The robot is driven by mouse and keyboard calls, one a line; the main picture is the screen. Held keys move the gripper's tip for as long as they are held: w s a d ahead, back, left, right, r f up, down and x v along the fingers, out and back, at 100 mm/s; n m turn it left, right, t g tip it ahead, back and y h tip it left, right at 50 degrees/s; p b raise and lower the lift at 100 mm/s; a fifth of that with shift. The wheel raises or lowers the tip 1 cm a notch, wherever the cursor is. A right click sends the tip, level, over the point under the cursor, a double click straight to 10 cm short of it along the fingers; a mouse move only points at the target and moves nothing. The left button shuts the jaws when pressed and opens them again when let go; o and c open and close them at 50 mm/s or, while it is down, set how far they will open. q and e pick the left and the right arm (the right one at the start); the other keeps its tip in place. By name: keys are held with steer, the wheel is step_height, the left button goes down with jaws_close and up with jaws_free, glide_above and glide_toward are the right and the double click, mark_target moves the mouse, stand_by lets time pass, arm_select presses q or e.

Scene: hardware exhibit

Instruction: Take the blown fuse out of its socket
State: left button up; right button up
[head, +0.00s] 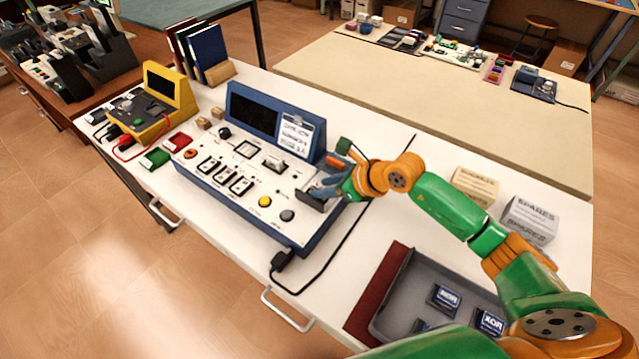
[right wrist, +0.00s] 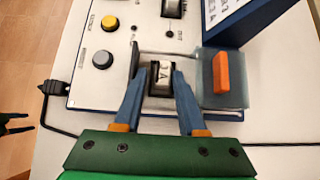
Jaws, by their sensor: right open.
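The blue-sided console (head: 255,185) stands on the white bench. In the right wrist view, a fuse (right wrist: 161,78) with a pale label and dark ends sits in its socket at the console's edge. My right gripper (right wrist: 157,74) is open, with one blue finger on each side of the fuse. I cannot tell whether the fingers touch it. In the head view the right gripper (head: 322,188) is over the console's right end and hides most of the fuse. A translucent flap with an orange handle (right wrist: 222,73) lies beside the socket.
A grey tray (head: 392,300) with several dark labelled packs is at the front right. Two boxes, one a grey SPARES box (head: 530,218), stand behind it. A yellow instrument (head: 150,110) is at the left. A black cable (head: 345,240) runs beside the console.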

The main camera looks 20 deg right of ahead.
steer(key=shift+w+f, duration=0.55)
steer(key=shift+w, duration=0.05)
steer(key=shift+s+r, duration=0.1)
steer(key=shift+s, duration=0.05)
jaws_close()
stand_by(0.8)
